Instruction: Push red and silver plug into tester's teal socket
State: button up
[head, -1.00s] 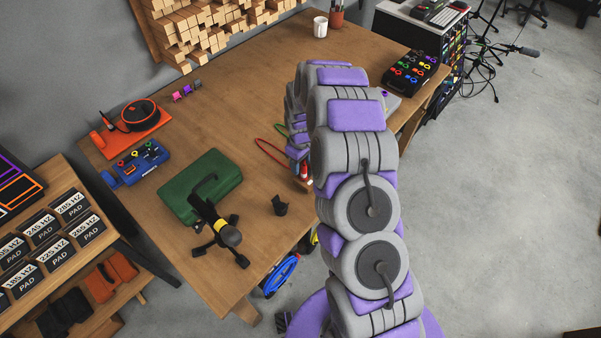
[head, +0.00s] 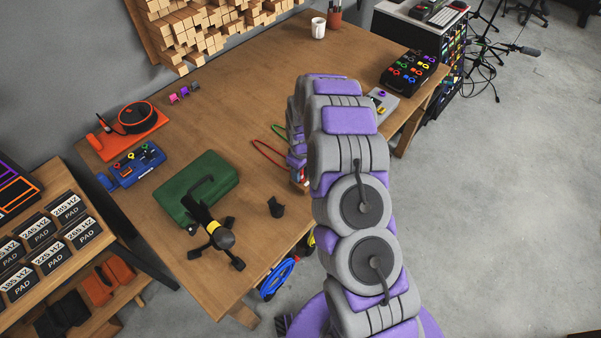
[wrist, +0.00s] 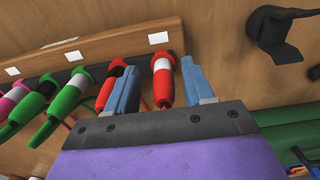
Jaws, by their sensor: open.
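In the wrist view a red and silver plug (wrist: 163,82) stands in a dark rack (wrist: 88,80) on the wooden table, its silver band near the top. My gripper (wrist: 159,68) is open, with one blue finger on each side of this plug. I cannot tell whether either finger touches it. A red and black plug (wrist: 115,72) is partly hidden behind the left finger. In the head view my arm hides the gripper and most of the rack. Which device is the tester is unclear, and no teal socket can be made out.
Green plugs (wrist: 68,92) and a pink plug stand left in the rack.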

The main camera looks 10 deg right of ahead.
jog(key=shift+d, duration=0.15)
jog(key=shift+c, duration=0.7)
jog(key=shift+a, duration=0.45)
jog(key=c, duration=0.4)
grip_shut()
jog(key=shift+d, duration=0.2)
jog(key=shift+r, duration=0.1)
jog(key=shift+a+r, duration=0.1)
jog(key=shift+r, duration=0.5)
notch_tip(320, 180, up, 2)
jog(key=shift+r+p, duration=0.25)
jog(key=shift+p, duration=0.25)
jog(key=s+a+p, duration=0.1)
jog(key=s+a, duration=0.2)
jog(key=s, duration=0.4)
jog(key=s+a+r+p, duration=0.1)
jog(key=s+a, duration=0.2)
jog(key=s, duration=0.4)
jog(key=shift+s+a, duration=0.3)
